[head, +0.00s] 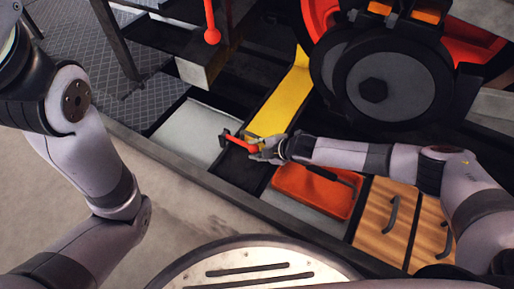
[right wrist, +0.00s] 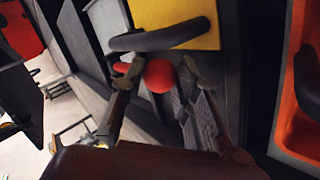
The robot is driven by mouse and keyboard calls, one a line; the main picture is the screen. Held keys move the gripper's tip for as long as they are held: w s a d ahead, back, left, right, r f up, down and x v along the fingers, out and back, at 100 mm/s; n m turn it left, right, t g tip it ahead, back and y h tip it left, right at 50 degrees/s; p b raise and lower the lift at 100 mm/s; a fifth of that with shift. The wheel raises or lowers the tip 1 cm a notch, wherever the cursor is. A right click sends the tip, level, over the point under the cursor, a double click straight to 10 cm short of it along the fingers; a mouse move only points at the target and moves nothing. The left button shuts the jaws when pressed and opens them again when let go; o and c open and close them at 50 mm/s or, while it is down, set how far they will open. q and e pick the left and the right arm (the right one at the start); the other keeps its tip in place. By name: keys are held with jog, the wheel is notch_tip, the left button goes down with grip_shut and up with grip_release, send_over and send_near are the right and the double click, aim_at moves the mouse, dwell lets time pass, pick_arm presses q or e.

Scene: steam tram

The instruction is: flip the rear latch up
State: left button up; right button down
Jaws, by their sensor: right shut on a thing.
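A red latch (head: 237,141) with a ball knob is mounted by a dark bracket near the middle of the head view. It lies close to level, its knob end pointing right. My right gripper (head: 258,148) is at the knob end and shut on it. In the right wrist view the red knob (right wrist: 163,75) sits between the two fingertips (right wrist: 162,70). A second red lever with a ball knob (head: 211,36) stands at the upper middle of the head view. My left arm shows at the left, but its gripper is out of view.
A yellow panel (head: 283,100) rises just behind the right gripper. A big dark wheel (head: 378,88) stands to the right. A red tray (head: 312,190) and wooden drawers (head: 388,219) lie in front. A grey panel (head: 190,133) is to the left.

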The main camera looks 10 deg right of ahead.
aim_at(249, 146)
jog(key=shift+r+p, duration=0.45)
jog(key=shift+p, duration=0.2)
jog(key=r+h+p, duration=0.1)
jog(key=p, duration=0.1)
jog(key=r+g+h+p, duration=0.1)
jog(key=p, duration=0.1)
jog(key=a+r+g+p, duration=0.1)
jog(key=p, duration=0.1)
jog(key=shift+w+r+h, duration=0.3)
jog(key=shift+h, duration=0.1)
jog(key=shift+a+r, duration=0.15)
jog(key=shift+r, duration=0.1)
jog(key=shift+w+a+r+g+h+p, duration=0.25)
jog(key=shift+r+g+h+p, duration=0.25)
jog(key=shift+g+h+p, duration=0.15)
jog(key=shift+w+a+r+g+h, duration=0.3)
jog(key=shift+r+g+h, duration=0.15)
jog(key=shift+r+h, duration=0.25)
jog(key=shift+f, duration=0.1)
